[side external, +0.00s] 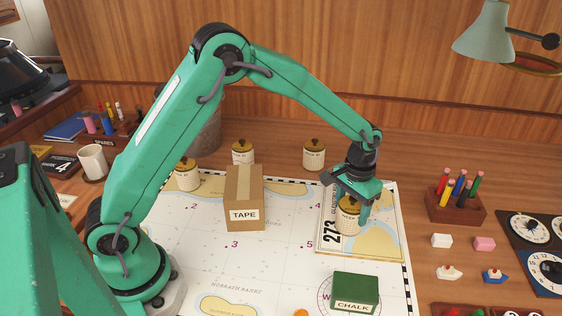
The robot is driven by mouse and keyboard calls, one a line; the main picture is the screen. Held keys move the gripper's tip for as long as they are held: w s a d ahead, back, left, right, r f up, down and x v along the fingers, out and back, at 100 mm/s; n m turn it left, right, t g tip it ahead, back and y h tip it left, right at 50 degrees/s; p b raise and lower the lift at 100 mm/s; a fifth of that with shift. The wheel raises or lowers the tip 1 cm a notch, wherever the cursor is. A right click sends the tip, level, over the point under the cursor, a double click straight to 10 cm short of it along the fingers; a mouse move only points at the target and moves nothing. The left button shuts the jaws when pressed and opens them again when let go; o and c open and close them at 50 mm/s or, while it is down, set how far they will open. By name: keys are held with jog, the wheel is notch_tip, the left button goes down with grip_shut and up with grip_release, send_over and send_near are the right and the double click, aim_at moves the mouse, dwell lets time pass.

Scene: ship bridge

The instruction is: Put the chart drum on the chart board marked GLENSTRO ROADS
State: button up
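A cream chart drum (347,221) with a dark lid and gold band is at my gripper (352,208), over the left part of a chart board (384,244). The board shows a large 273 and small upright lettering, partly covered and too small to read fully. One green finger lies along the drum's right side; the other finger is hidden. The gripper appears shut on the drum, which looks upright. I cannot tell whether its base touches the board. Three similar drums stand farther back: left (187,176), middle (242,153) and right (314,155).
A TAPE box (244,199) stands left of the board. A green CHALK box (355,291) stands in front of it. A pen block (455,205), small boats and erasers lie to the right. The sea chart (195,240) has open room at its middle.

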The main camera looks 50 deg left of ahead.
jog(key=o, duration=0.4)
jog(key=shift+r, duration=0.1)
notch_tip(320, 180, up, 12)
jog(key=shift+f, duration=0.1)
dwell(0.6)
dwell(0.4)
